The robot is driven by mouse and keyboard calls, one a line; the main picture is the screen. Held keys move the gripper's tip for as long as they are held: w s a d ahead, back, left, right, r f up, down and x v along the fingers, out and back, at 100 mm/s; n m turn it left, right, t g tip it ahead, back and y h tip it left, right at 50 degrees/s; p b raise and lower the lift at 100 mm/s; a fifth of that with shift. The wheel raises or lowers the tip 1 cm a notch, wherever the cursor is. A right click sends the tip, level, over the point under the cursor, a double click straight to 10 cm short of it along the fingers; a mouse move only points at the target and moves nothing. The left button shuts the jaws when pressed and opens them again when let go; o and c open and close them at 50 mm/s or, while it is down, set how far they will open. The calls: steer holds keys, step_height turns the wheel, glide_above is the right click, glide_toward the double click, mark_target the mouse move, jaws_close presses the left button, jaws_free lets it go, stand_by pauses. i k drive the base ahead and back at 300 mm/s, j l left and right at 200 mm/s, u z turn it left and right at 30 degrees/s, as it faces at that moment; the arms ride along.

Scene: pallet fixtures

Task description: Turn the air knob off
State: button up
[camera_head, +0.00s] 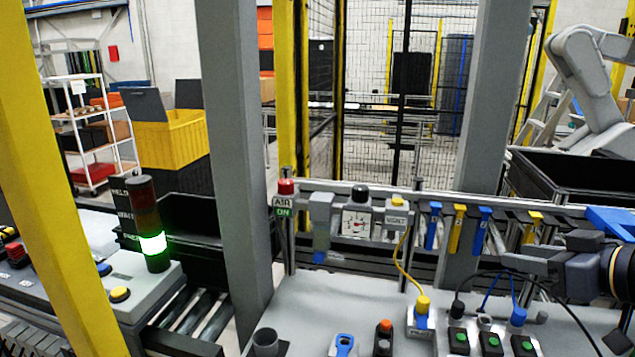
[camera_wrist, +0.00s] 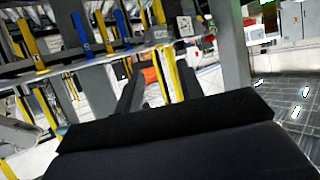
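The air knob (camera_head: 286,187) is a red knob on top of the valve at the left end of the rail in the head view. A label (camera_head: 283,206) below it reads AIR with a green ON. My gripper (camera_head: 508,263) is at the right of the head view, pointing left, well apart from the knob and lower in the picture. Nothing shows held in it, and its finger gap cannot be made out. In the wrist view a dark part of my gripper (camera_wrist: 165,140) fills the bottom; I cannot pick out the air knob there.
A gauge (camera_head: 357,223) and a yellow-topped VENT valve (camera_head: 397,219) stand right of the knob. Blue and yellow tags (camera_head: 457,228) hang along the rail. A grey panel (camera_head: 330,300) carries buttons and cables below. A grey post (camera_head: 235,150) stands left; a lit green stack light (camera_head: 153,243) is beyond.

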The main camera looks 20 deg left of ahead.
mark_target(284, 185)
steer(key=i+j+u, duration=0.35)
steer(key=j, duration=0.25)
steer(key=i+j+u, duration=0.3)
steer(key=i+j, duration=0.15)
